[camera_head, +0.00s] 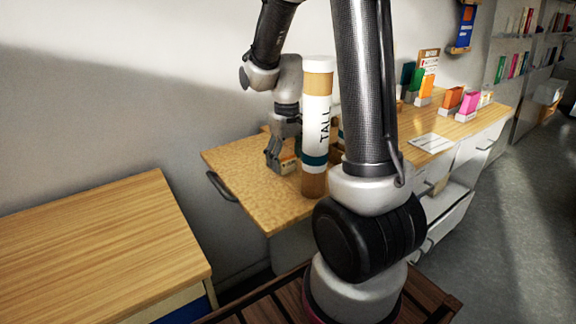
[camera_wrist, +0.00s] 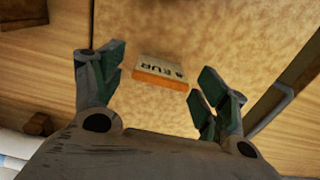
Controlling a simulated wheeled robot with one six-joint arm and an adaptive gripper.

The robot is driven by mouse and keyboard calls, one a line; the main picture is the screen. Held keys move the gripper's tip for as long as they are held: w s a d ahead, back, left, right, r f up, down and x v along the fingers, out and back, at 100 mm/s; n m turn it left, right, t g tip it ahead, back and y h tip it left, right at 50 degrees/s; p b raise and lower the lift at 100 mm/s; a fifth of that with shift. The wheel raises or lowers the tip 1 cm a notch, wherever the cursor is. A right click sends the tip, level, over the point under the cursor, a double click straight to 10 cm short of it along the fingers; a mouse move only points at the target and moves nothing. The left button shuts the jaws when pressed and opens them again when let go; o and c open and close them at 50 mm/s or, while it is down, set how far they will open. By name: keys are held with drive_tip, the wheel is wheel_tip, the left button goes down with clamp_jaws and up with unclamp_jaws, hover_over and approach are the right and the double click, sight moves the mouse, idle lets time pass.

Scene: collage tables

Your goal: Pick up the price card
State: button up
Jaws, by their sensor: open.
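The price card (camera_wrist: 162,71) lies on the light wooden table in the wrist view, a small pale block with dark "EUR" lettering and an orange front edge. My gripper (camera_wrist: 160,78) is open, with one finger to the left of the card and the other to its right. In the picture the card appears between the fingers, but the height gap is hard to judge. In the head view my gripper (camera_head: 275,158) is low over the table's near left part. The card (camera_head: 288,162) shows only as a small orange-brown patch beside it, partly hidden.
A tall white and brown tube marked "TALL" (camera_head: 317,125) stands close right of my gripper. Coloured boxes (camera_head: 468,102) and a white sheet (camera_head: 431,143) are farther right on the table (camera_head: 235,170). A separate, bare wooden top (camera_head: 90,245) is at left.

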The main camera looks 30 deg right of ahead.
drive_tip(key=shift+f, duration=0.3)
drive_tip(key=c, duration=0.8)
drive_tip(key=shift+r, duration=0.15)
